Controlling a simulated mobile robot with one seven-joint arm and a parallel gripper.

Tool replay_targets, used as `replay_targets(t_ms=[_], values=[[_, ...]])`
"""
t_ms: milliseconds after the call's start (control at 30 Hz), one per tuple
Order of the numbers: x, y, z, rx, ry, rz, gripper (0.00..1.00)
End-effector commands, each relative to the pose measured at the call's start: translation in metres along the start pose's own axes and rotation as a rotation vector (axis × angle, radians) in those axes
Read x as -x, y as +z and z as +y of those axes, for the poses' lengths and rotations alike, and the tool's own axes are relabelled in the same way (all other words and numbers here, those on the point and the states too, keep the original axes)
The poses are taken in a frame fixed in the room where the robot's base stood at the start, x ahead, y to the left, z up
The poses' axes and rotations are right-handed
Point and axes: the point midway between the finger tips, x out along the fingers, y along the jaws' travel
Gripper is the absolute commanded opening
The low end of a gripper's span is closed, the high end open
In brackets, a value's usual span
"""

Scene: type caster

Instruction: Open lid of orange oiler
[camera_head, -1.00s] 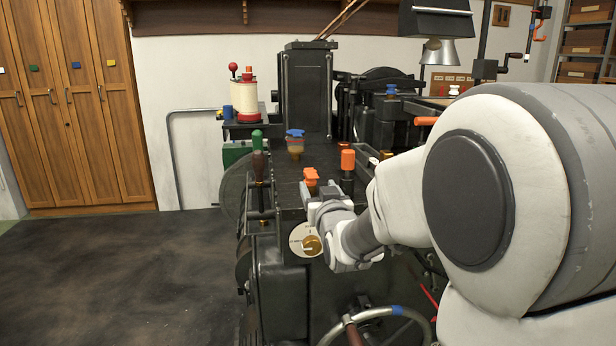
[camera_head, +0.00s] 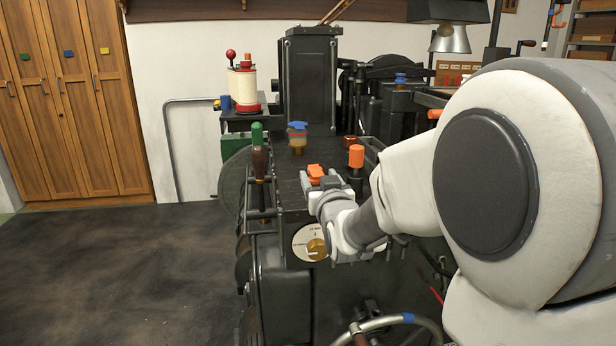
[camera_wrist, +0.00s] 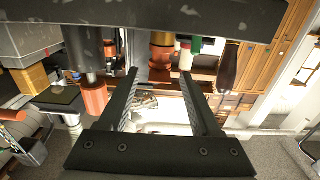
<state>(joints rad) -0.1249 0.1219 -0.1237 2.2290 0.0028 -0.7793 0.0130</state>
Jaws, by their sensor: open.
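The orange oiler (camera_head: 316,171) stands on the near end of the dark machine top, and its orange lid shows above my gripper. Its lower part is hidden behind the gripper in the head view. My gripper (camera_head: 318,182) is open, close in front of the oiler, with the fingers near both sides of the lid. The lid looks closed.
An orange-capped post (camera_head: 356,157) stands right of the oiler, close to my gripper. A blue-lidded oiler (camera_head: 297,129) stands behind. A brown-handled lever (camera_head: 259,163) and a green knob (camera_head: 257,134) are at the left. A round dial (camera_head: 309,243) sits below the gripper.

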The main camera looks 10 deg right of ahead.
Motion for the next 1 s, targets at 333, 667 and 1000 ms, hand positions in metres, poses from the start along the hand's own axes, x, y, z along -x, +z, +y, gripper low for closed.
replay_targets(t_ms=[333, 667, 1000], values=[[0.000, 0.000, 0.000, 0.000, 0.000, 0.000, 0.31], [0.000, 0.000, 0.000, 0.000, 0.000, 0.000, 0.00], [0.000, -0.010, 0.000, 0.000, 0.001, -0.056, 0.00]])
